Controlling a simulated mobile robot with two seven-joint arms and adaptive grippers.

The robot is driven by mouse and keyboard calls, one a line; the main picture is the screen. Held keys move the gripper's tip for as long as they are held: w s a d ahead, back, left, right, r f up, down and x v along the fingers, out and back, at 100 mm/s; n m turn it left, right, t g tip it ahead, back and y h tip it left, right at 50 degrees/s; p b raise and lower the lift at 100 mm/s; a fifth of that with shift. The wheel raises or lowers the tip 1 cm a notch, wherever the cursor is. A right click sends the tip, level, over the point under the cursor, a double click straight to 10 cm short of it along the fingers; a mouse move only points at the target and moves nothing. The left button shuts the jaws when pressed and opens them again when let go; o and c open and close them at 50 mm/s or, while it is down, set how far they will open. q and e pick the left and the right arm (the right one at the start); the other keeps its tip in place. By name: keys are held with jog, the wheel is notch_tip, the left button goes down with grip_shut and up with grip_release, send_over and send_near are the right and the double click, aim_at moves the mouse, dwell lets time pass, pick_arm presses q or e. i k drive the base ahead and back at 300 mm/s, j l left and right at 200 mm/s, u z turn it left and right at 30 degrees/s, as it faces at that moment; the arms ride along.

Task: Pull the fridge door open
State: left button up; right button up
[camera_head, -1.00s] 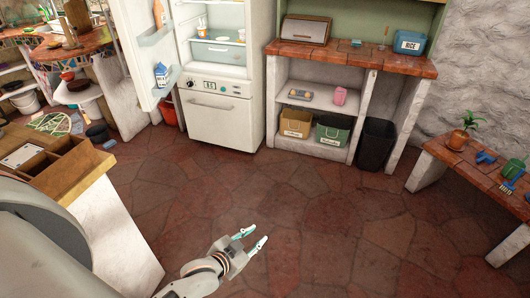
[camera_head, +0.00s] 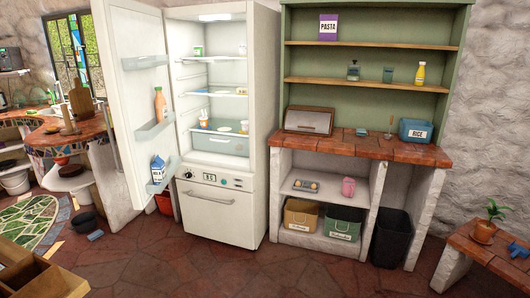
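The white fridge (camera_head: 258,130) stands left of the middle in the head view. Its upper door (camera_head: 118,75) is swung wide open to the left, so its inner face and door shelves show. A milk carton (camera_head: 157,170) and an orange bottle (camera_head: 159,104) stand in the door shelves. Inside the fridge are lit shelves with small containers and a clear drawer (camera_head: 222,144). The lower compartment (camera_head: 217,212), with a handle bar and control panel, is shut. Neither of my grippers is in view now.
A green shelf unit with a brick counter (camera_head: 370,148) stands right of the fridge. A black bin (camera_head: 392,238) is on the floor beside its base. A low brick-topped bench (camera_head: 490,255) is at right, and a wooden box (camera_head: 40,275) at lower left. The floor (camera_head: 250,278) before the fridge is clear.

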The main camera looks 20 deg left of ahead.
aim_at(129, 34)
jog(key=i+j+u, duration=0.35)
jog(key=i, duration=0.25)
jog(key=i+j+u, duration=0.35)
jog(key=i, duration=0.3)
jog(key=i+l+u, duration=0.1)
jog(key=i+u, duration=0.25)
jog(key=i, duration=0.25)
jog(key=i+l+u, duration=0.15)
jog(key=i+u, duration=0.2)
jog(key=i, duration=0.3)
jog(key=i+l+u, duration=0.4)
jog(key=i, duration=0.25)
